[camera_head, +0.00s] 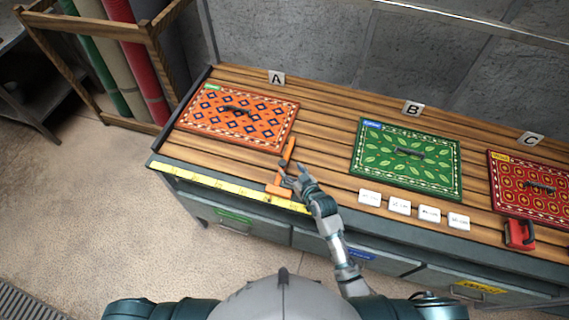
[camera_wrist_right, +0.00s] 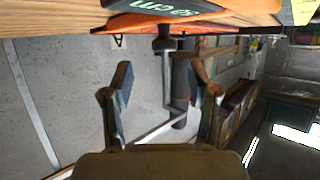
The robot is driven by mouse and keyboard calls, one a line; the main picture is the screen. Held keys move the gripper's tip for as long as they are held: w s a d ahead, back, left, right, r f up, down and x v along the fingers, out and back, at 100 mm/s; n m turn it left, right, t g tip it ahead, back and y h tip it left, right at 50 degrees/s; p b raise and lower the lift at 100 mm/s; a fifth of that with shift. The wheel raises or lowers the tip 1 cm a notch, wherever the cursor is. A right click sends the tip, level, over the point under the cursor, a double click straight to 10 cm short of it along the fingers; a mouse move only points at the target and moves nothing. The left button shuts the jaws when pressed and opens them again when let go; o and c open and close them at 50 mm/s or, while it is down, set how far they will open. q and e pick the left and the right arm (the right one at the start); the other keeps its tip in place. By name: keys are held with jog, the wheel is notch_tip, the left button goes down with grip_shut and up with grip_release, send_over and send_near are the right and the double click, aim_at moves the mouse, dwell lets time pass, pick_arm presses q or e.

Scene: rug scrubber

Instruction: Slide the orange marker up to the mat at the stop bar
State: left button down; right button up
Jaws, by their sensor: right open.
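The orange marker (camera_head: 278,191) stands on the bench by the yellow ruler strip (camera_head: 225,186), and its arm reaches back across the slats, right of the orange mat (camera_head: 282,107). A small gap shows between arm and mat. The mat lies by the dark stop bar (camera_head: 195,91) at the bench's left end. My right gripper (camera_head: 290,170) is at the marker's middle and hides part of it. In the right wrist view the gripper (camera_wrist_right: 160,82) is open with nothing between its fingers; orange marker parts (camera_wrist_right: 143,22) show beyond them. My left gripper is out of view.
A green mat (camera_head: 375,178) and a red mat (camera_head: 501,205) lie further right. Several white labelled blocks (camera_head: 400,206) and a red tool (camera_head: 518,235) are near the front edge.

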aim_at(280, 162)
jog(key=x, duration=0.3)
jog(key=shift+w+f, duration=0.15)
jog(key=shift+w, duration=0.05)
jog(key=shift+w+a+f, duration=0.35)
jog(key=shift+w+a, duration=0.3)
jog(key=shift+w, duration=0.05)
jog(key=shift+w+a, duration=0.15)
jog(key=shift+a, duration=0.4)
jog(key=shift+d, duration=0.45)
jog(key=c, duration=1)
jog(key=shift+d, duration=0.1)
jog(key=shift+w+a+r, duration=0.1)
jog(key=shift+w+a, duration=0.05)
jog(key=shift+a, duration=0.35)
jog(key=shift+w+a, duration=0.1)
jog(key=shift+a, duration=0.35)
jog(key=o, duration=1)
jog(key=shift+a, duration=0.1)
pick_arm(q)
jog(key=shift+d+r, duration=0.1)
